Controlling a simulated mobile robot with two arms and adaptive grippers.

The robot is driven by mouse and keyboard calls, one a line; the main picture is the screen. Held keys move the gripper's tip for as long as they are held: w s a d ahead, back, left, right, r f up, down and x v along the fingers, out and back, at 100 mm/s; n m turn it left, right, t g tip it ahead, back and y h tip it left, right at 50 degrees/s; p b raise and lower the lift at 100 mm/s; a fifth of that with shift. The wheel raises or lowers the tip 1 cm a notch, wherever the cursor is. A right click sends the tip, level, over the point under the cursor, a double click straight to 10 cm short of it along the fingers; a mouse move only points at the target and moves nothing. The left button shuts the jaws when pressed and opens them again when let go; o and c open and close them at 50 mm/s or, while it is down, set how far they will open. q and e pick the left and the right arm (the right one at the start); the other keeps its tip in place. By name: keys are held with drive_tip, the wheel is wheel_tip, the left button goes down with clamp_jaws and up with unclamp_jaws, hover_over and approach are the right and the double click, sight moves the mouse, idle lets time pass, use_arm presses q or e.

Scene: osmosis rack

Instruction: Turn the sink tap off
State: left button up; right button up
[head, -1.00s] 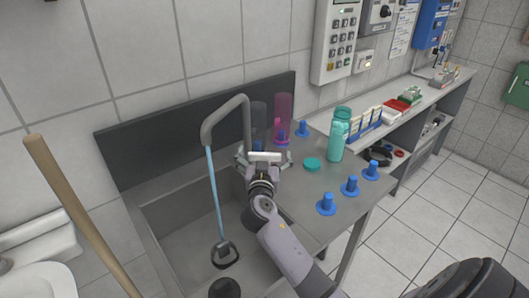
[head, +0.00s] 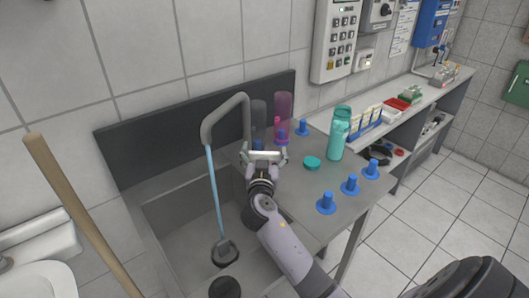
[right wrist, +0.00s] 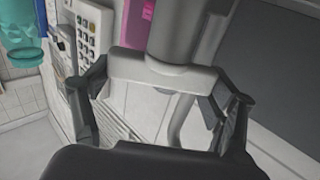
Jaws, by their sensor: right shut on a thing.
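The sink tap has a grey curved spout (head: 227,106), and a light blue stream of water (head: 214,195) runs from it into the grey sink (head: 165,215). My right gripper (head: 264,156) is at the pale tap handle (head: 264,154), just right of the spout. In the right wrist view the handle (right wrist: 150,70) is a broad white piece at the foot of a grey cylinder (right wrist: 171,35). The gripper's fingers (right wrist: 160,90) stand on either side of it and are shut on it. My left gripper is not in view.
Behind the handle stand a pink bottle (head: 285,108) and a dark bottle (head: 259,118). A teal bottle (head: 336,140), a teal lid (head: 312,163) and several blue pegs (head: 350,185) stand on the counter to the right. A wooden pole (head: 75,205) rises at left.

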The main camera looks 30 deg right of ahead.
drive_tip(key=n+t+y+p, duration=0.1)
drive_tip(key=n+t+y, duration=0.1)
drive_tip(key=y, duration=0.1)
drive_tip(key=shift+d+r+n+y+p, duration=0.1)
drive_tip(key=shift+r+n+y+p, duration=0.05)
drive_tip(key=shift+n+y+p, duration=0.25)
drive_tip(key=n+t+y+p, duration=0.1)
drive_tip(key=n+y+p, duration=0.2)
drive_tip(key=y, duration=0.1)
drive_tip(key=shift+n+t+y+p, duration=0.3)
drive_tip(key=shift+n+y+p, duration=0.65)
drive_tip(key=shift+y, duration=1.15)
drive_tip(key=shift+n, duration=0.35)
drive_tip(key=o, duration=1.2)
drive_tip(key=shift+c, duration=0.2)
drive_tip(key=shift+s+f, duration=0.1)
drive_tip(key=shift+f, duration=0.1)
